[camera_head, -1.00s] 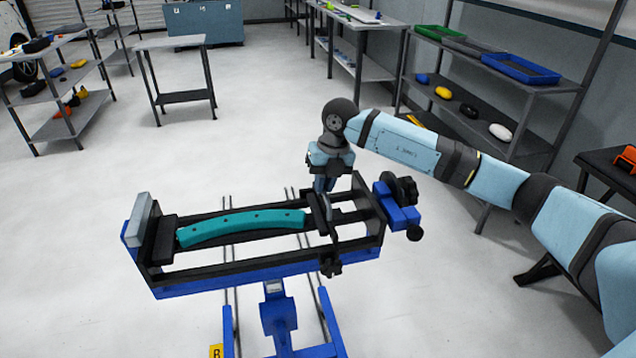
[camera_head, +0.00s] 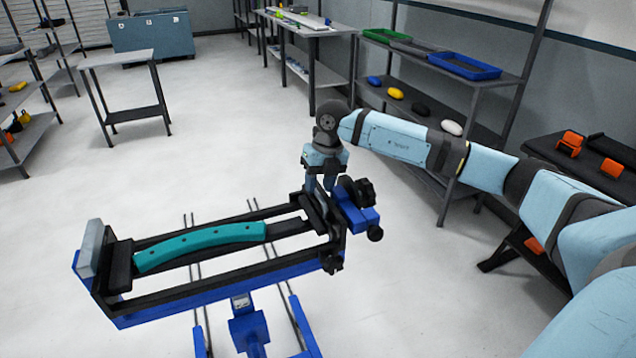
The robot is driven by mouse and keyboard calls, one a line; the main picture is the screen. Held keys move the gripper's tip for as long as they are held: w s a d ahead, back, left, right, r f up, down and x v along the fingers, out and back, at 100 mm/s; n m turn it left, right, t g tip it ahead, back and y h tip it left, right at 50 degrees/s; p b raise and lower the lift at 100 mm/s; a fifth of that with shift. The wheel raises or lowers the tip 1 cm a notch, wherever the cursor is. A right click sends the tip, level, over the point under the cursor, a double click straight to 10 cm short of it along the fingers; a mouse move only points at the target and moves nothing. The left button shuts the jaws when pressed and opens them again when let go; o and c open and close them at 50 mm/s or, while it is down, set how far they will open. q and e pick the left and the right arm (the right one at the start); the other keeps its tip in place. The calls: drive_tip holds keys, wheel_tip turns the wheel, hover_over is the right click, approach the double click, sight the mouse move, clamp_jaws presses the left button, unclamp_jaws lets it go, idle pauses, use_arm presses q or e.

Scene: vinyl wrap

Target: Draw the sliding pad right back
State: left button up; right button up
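The clamp frame (camera_head: 215,290), blue with black rails, stands in the lower middle. A teal curved strip (camera_head: 205,240) with small dark holes lies along it, its left end near the dark fixed pad (camera_head: 120,265). The black sliding pad (camera_head: 318,214) is near the right end of the rails, close to the blue end block (camera_head: 355,212). My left gripper is out of view.
A black knob (camera_head: 358,190) sits at the blue end block, close to my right gripper. A shelf rack (camera_head: 480,85) with trays stands behind my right arm. A small table (camera_head: 120,60) stands farther back left. The floor around the clamp is clear.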

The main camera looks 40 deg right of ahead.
drive_tip(key=shift+a+r, duration=0.1)
wheel_tip(320, 180, up, 13)
drive_tip(key=d, duration=0.2)
drive_tip(key=shift+s+d+r, duration=0.2)
drive_tip(key=shift+s+d, duration=0.15)
idle(0.4)
